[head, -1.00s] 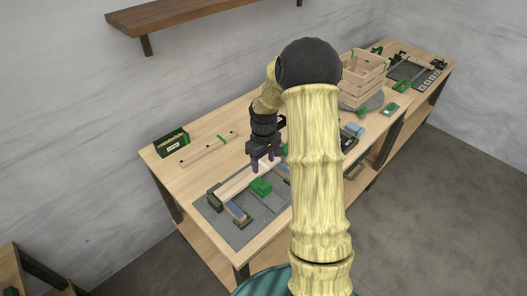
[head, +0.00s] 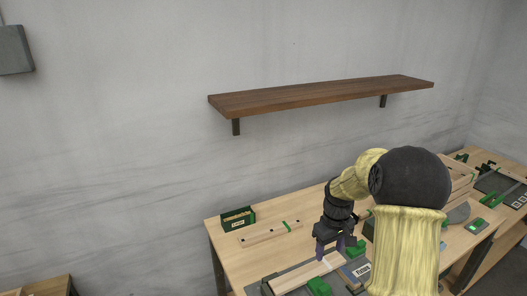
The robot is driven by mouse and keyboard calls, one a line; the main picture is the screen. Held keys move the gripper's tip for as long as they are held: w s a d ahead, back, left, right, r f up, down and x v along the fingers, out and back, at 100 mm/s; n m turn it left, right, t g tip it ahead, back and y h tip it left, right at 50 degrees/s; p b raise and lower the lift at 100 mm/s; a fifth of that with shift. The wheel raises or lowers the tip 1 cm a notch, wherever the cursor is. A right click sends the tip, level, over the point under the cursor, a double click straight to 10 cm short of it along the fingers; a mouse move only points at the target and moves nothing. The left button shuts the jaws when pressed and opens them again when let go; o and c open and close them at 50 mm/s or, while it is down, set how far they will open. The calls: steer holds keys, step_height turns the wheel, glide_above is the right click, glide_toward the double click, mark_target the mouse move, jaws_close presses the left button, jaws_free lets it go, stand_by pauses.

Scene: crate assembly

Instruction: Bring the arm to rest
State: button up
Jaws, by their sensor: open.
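My gripper (head: 336,251) is in the head view, low and right of the middle, at the end of my yellow and black arm. It points down over the workbench (head: 228,255), above a pale wooden slat (head: 298,275) on a grey mat. Its fingers are dark and apart. Whether the fingertips touch the slat cannot be told. My own arm hides the part of the bench to the right of the gripper.
A green box (head: 238,218) and a wooden strip (head: 270,234) lie at the bench's back left. A green block (head: 319,287) is near the slat. A wooden crate (head: 461,172) stands partly hidden at right. A brown shelf (head: 320,95) hangs on the wall above.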

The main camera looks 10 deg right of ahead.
steer(key=s+a+r+m+t, duration=0.1)
steer(key=s+a+m, duration=0.1)
steer(key=s+a, duration=0.3)
steer(key=s+a+r+m+t, duration=0.1)
steer(key=s+a, duration=0.4)
steer(key=s, duration=0.8)
steer(key=shift+s+a+r+m, duration=0.15)
steer(key=shift+a+r+m, duration=0.25)
steer(key=shift+r, duration=0.25)
